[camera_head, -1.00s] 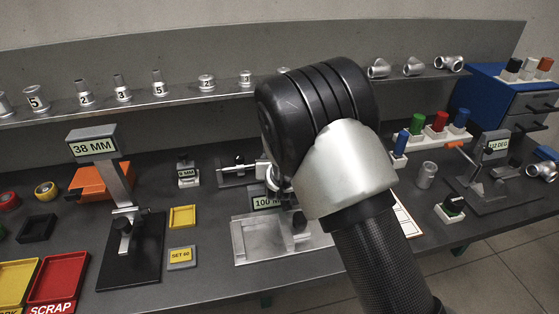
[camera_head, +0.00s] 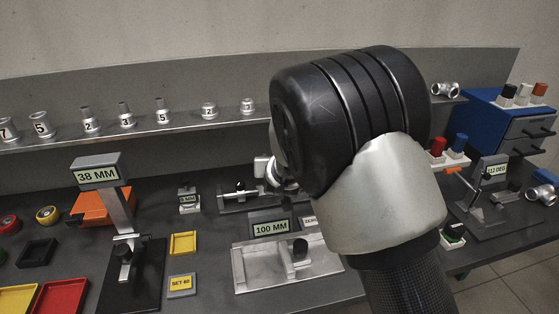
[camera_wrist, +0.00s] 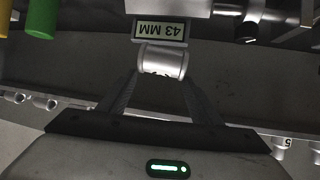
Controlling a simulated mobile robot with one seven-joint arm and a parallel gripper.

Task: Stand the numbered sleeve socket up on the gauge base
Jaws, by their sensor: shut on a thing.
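In the wrist view a silvery sleeve socket (camera_wrist: 163,62) with a dark mark on its side is between the fingertips of my gripper (camera_wrist: 160,77). My gripper is shut on it. Directly beyond it is a gauge label reading 43 MM (camera_wrist: 160,30), upside down, and the socket's edge overlaps its lower side in the picture. I cannot tell whether they touch. A gauge marked 100 MM (camera_head: 271,229) has a bare metal base (camera_head: 262,272); a gauge marked 38 MM (camera_head: 97,173) has a dark base (camera_head: 112,279).
Numbered sockets (camera_head: 163,110) stand on the back shelf (camera_head: 60,136). A red tray (camera_head: 62,297), a yellow dish (camera_head: 184,243) and an orange block (camera_head: 90,206) lie at the left. A blue cabinet (camera_head: 490,117) is at the right. A green cylinder (camera_wrist: 41,18) shows in the wrist view.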

